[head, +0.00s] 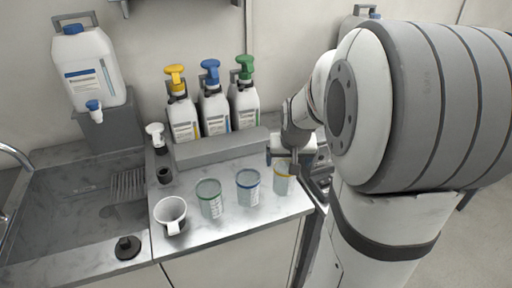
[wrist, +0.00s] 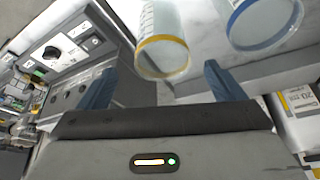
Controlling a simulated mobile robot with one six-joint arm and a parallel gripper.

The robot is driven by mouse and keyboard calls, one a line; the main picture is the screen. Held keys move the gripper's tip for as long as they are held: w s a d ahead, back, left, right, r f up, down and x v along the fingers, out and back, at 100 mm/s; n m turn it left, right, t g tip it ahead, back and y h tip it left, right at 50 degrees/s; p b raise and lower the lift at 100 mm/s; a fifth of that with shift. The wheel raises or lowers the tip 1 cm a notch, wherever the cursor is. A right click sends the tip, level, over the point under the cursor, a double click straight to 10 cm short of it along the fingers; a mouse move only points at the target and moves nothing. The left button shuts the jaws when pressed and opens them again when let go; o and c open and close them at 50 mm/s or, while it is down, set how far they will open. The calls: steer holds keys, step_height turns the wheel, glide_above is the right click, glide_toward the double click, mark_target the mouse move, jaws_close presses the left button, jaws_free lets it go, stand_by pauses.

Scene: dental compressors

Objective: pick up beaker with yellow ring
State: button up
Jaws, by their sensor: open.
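The beaker with the yellow ring (head: 282,184) stands upright at the right end of the steel counter. Part of its top is hidden by my gripper (head: 282,163) in the head view. In the wrist view the same beaker (wrist: 163,30) lies just beyond and between the blue fingertips, its yellow rim facing the camera. My gripper (wrist: 158,82) is open and empty there, with the two fingers spread apart. I cannot tell from these views whether either finger touches the beaker.
A blue-ringed beaker (head: 248,190) stands close to the left of the yellow one, with a green-ringed beaker (head: 209,201) and a white mug (head: 171,216) farther left. Pump bottles (head: 214,110) stand behind a grey ledge (head: 222,147). The counter ends just right of the yellow-ringed beaker.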

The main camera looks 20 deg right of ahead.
mark_target(285, 170)
steer(key=shift+x, duration=4.1)
steer(key=shift+w+a, duration=0.1)
steer(key=shift+w, duration=0.05)
steer(key=shift+r, duration=0.1)
steer(key=c, duration=1)
